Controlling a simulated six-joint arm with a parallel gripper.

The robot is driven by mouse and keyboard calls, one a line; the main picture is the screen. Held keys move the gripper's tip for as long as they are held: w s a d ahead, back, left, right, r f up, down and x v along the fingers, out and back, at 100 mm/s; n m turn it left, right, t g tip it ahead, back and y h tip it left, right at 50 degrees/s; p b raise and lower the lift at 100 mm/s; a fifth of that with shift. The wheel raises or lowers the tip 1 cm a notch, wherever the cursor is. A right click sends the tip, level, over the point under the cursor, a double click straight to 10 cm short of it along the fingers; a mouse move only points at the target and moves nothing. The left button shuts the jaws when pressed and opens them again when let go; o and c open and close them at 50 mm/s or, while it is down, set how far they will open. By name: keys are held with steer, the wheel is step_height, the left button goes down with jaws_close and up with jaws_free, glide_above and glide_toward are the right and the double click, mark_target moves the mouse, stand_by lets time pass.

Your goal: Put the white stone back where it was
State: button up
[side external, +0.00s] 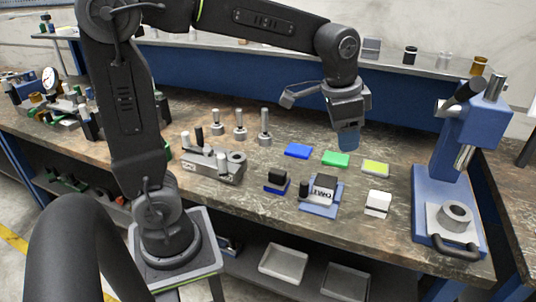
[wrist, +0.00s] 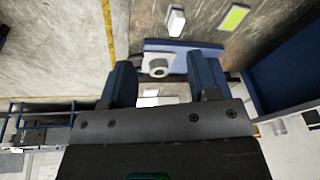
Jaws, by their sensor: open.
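The white stone (side external: 377,203) is a small whitish block on the bench, right of the blue stand with the "TWO" block. A whitish block, apparently the same stone, shows at the top of the wrist view (wrist: 176,20). My gripper (side external: 348,142) hangs above the bench, behind and left of the stone, apart from it. In the wrist view my gripper (wrist: 162,78) has its two blue fingers spread with nothing held between them. The stone's former place cannot be told from these frames.
Blue (side external: 298,151), green (side external: 336,160) and yellow-green (side external: 375,168) pads lie below my gripper. The "TWO" block (side external: 323,188) and a dark block (side external: 277,180) stand nearer the front. A blue press (side external: 436,210) stands at right. Bare bench lies between stone and press.

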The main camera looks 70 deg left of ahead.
steer(key=s+f+n+t, duration=0.2)
steer(key=s+n, duration=0.2)
steer(key=s, duration=1.2)
steer(key=shift+a+n+t, duration=0.2)
steer(key=shift+n+t, duration=0.1)
steer(key=shift+t, duration=0.1)
steer(key=shift+s, duration=0.1)
